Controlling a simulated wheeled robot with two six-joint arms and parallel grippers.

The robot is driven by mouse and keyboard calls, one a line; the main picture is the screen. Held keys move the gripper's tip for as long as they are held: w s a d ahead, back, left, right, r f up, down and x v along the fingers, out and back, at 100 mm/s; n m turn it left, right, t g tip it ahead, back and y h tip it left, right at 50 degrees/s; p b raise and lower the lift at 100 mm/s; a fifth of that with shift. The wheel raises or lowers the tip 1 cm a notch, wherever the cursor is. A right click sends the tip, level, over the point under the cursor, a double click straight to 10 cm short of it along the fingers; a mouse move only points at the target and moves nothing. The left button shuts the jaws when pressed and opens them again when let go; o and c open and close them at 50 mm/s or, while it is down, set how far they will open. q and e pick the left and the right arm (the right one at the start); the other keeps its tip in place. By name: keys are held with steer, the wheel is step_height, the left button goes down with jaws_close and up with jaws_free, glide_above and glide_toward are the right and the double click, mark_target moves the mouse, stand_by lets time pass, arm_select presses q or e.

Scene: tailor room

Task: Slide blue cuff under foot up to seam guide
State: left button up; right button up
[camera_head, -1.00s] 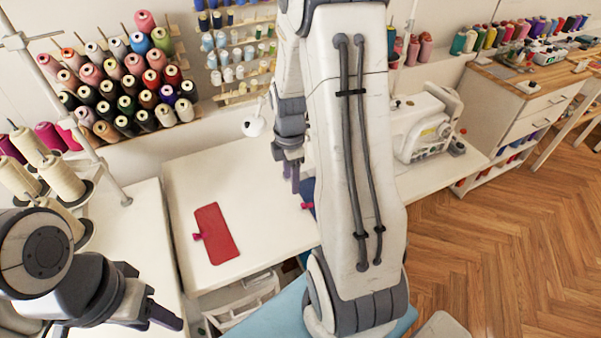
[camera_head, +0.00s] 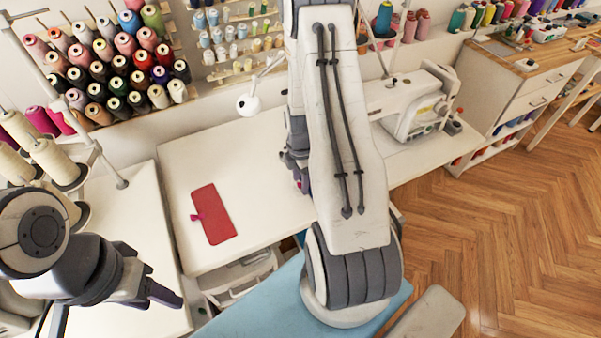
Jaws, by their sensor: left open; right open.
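The sewing machine (camera_head: 408,112) stands at the right of the white table, partly behind my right arm. Its foot and seam guide are hidden. I cannot make out the blue cuff, as my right arm covers the middle of the table. My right gripper (camera_head: 300,178) points down over that middle part, mostly hidden behind its own arm; the frame does not show whether it touches anything. My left gripper (camera_head: 168,294) is open and empty at the lower left, away from the cuff and machine.
A red fabric piece (camera_head: 214,216) with a pink clip lies flat on the white table (camera_head: 240,160). Thread cones (camera_head: 45,160) stand at the left. A small white lamp (camera_head: 248,103) stands at the back. A light blue surface (camera_head: 270,308) is in front.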

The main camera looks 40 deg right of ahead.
steer(key=shift+f, duration=0.1)
jaws_close()
steer(key=shift+s, duration=0.1)
steer(key=shift+d, duration=0.1)
stand_by(0.5)
steer(key=shift+s+d, duration=0.25)
steer(key=shift+d, duration=0.8)
steer(key=shift+c, duration=0.2)
jaws_free()
